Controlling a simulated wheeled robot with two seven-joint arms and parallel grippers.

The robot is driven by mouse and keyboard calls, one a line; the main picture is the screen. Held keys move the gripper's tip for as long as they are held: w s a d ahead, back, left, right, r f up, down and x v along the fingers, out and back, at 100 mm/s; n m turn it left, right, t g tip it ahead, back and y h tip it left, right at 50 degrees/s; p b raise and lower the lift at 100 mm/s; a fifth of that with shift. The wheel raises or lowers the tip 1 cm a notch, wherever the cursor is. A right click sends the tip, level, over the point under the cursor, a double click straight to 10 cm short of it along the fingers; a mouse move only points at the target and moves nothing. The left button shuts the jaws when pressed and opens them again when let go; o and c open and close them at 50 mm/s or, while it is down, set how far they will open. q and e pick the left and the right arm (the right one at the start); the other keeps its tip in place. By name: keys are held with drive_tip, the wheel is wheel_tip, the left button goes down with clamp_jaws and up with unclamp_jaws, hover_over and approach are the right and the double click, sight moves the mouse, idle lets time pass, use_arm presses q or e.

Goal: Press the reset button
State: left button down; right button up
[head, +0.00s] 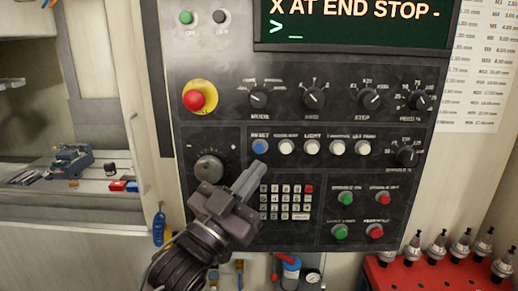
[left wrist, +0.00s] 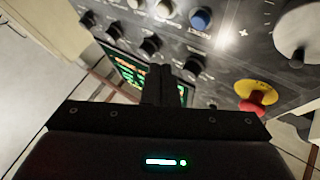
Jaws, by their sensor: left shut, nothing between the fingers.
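The reset button (head: 260,146) is a round blue button at the left end of a row of buttons on the dark control panel (head: 230,235); the label above it appears to read RESET. My left gripper (head: 256,168) is shut and empty, its fingertips just below the button in the head view. I cannot tell whether they touch the panel. In the left wrist view the blue reset button (left wrist: 201,19) is at the top, clear of the shut fingers (left wrist: 167,84). My right gripper is not in view.
White buttons (head: 285,147) sit right of the blue one. A red emergency stop (head: 194,99) on yellow is above left, a large knob (head: 209,168) below left, and a keypad (head: 287,202) below. The screen (head: 352,22) shows X AT END STOP. A red tool rack (head: 405,275) stands lower right.

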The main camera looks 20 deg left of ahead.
sight(259, 148)
use_arm(q)
drive_tip(key=shift+w+a+p, duration=0.15)
drive_tip(key=shift+w+a, duration=0.1)
drive_tip(key=shift+w, duration=0.65)
drive_tip(key=shift+w+a+p, duration=0.2)
drive_tip(key=shift+w+a, duration=0.05)
drive_tip(key=shift+w, duration=0.65)
drive_tip(key=shift+w+a+p, duration=0.15)
drive_tip(key=shift+w+a, duration=0.1)
drive_tip(key=shift+w, duration=0.65)
drive_tip(key=shift+w, duration=0.1)
drive_tip(key=shift+w+a, duration=0.1)
drive_tip(key=shift+w, duration=0.15)
drive_tip(key=shift+w+a, duration=0.1)
drive_tip(key=shift+w, duration=0.25)
idle(0.5)
idle(0.3)
drive_tip(key=shift+s+d, duration=0.2)
drive_tip(key=shift+s, duration=0.55)
